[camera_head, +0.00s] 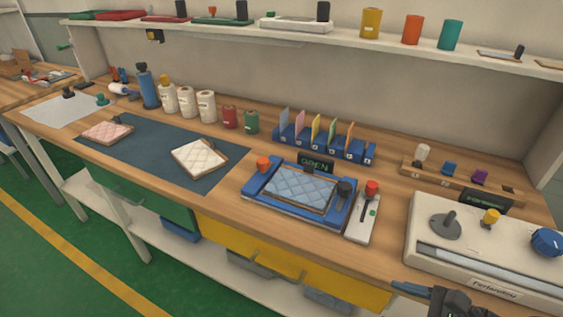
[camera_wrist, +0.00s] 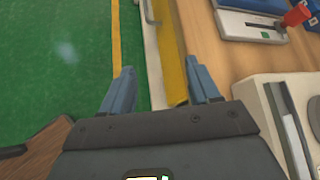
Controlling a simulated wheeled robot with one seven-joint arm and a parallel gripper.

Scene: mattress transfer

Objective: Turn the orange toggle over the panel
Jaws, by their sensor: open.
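A beige machine panel (camera_head: 430,235) stands at the right end of the bench. A small orange-yellow toggle (camera_head: 491,216) sticks up from its top, between a grey lever (camera_head: 446,225) and a blue dial (camera_head: 547,241). My gripper (camera_wrist: 160,70) is open and empty, its two blue fingers apart. In the head view only part of it shows, at the bottom right in front of the panel. In the wrist view it hangs over the bench's front edge, with part of the panel (camera_wrist: 262,95) at the right; the toggle is not seen there.
Left of the panel stand a grey switch box with a red knob (camera_head: 371,188) and a blue tray (camera_head: 258,203) holding a quilted pad. The tray has another orange knob (camera_head: 263,163). A small rack (camera_head: 440,178) with coloured pieces stands behind the panel. Green floor lies in front.

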